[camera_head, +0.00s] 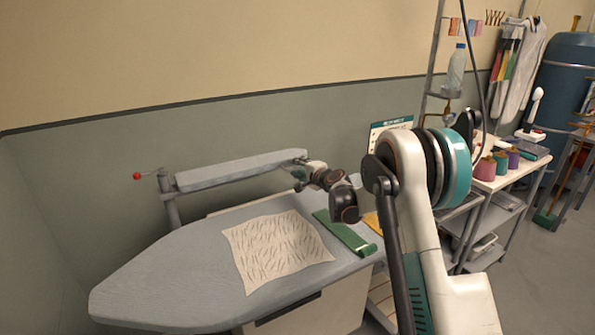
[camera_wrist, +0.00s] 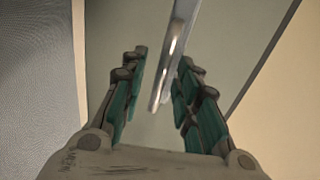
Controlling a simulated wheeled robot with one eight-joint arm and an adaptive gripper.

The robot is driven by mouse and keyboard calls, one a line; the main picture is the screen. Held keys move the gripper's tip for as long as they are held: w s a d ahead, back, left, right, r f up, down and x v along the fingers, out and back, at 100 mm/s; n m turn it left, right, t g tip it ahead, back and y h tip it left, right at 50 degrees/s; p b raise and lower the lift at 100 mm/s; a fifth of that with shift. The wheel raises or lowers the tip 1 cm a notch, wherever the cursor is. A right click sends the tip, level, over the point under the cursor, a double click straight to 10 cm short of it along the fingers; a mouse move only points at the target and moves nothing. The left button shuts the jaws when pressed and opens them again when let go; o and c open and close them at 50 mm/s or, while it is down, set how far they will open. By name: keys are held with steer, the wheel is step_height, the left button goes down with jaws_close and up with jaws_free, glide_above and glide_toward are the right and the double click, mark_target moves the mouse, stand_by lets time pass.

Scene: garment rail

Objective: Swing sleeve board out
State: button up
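The sleeve board (camera_head: 235,171) is a long, narrow grey padded arm above the back edge of the ironing board (camera_head: 150,275). Its left end is at an upright post (camera_head: 171,200) with a red-knobbed lever (camera_head: 138,176). My gripper (camera_head: 299,172) is at the board's right end, which it partly hides. In the wrist view, my gripper (camera_wrist: 160,85) is open, with fingers apart on either side of a shiny metal bar (camera_wrist: 175,55). The bar lies closer to the right finger; I cannot tell whether they touch. A grey textured surface (camera_wrist: 40,80) fills the left side.
A cream patterned cloth (camera_head: 275,250) and a green strip (camera_head: 345,234) lie on the ironing board. A trolley with coloured spools (camera_head: 485,168) and a stand with a bottle (camera_head: 457,68) are at right. The wall is close behind the sleeve board.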

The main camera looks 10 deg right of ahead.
steer(key=shift+w+a+f, duration=0.15)
steer(key=shift+w+a, duration=0.05)
steer(key=shift+w, duration=0.4)
jaws_close()
steer(key=shift+s, duration=0.1)
